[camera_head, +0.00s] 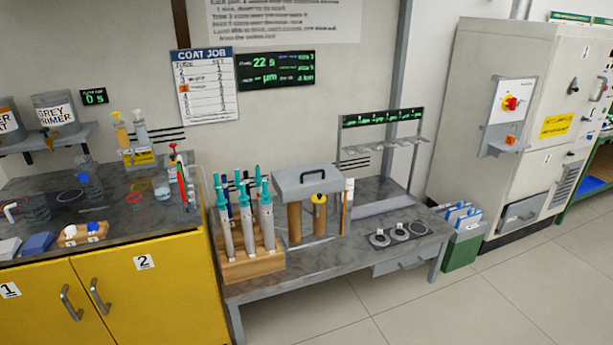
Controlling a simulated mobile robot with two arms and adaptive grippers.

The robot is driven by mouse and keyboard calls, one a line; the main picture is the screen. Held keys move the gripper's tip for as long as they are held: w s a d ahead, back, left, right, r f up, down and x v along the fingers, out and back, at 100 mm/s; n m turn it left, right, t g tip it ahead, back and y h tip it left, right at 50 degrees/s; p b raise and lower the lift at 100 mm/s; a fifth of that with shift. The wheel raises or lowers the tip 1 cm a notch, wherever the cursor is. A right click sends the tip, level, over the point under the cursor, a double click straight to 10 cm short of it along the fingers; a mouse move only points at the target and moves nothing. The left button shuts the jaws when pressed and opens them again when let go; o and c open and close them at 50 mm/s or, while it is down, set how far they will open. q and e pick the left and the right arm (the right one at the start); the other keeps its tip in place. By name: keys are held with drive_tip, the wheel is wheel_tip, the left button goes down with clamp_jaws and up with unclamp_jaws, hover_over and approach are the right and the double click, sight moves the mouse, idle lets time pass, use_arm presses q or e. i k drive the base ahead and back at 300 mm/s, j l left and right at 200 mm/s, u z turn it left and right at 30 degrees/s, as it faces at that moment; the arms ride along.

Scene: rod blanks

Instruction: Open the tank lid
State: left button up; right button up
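A grey lid (290,189) with a dark arched handle (308,171) is on the low bench, at the middle of the head view. Below it stand two brown cylinders (294,222), one with a yellow round tag (319,200). They seem to be inside or behind a clear-walled tank, whose walls are hard to make out. The lid looks level and covers the top; I cannot tell if it is fully seated. Neither of my grippers shows in this view.
A wooden rack (250,268) of teal-topped tubes stands close left of the lid. Yellow cabinets (150,300) fill the left.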

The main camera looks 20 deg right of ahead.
sight(304, 181)
drive_tip(key=i+z, duration=0.1)
drive_tip(key=z, duration=0.6)
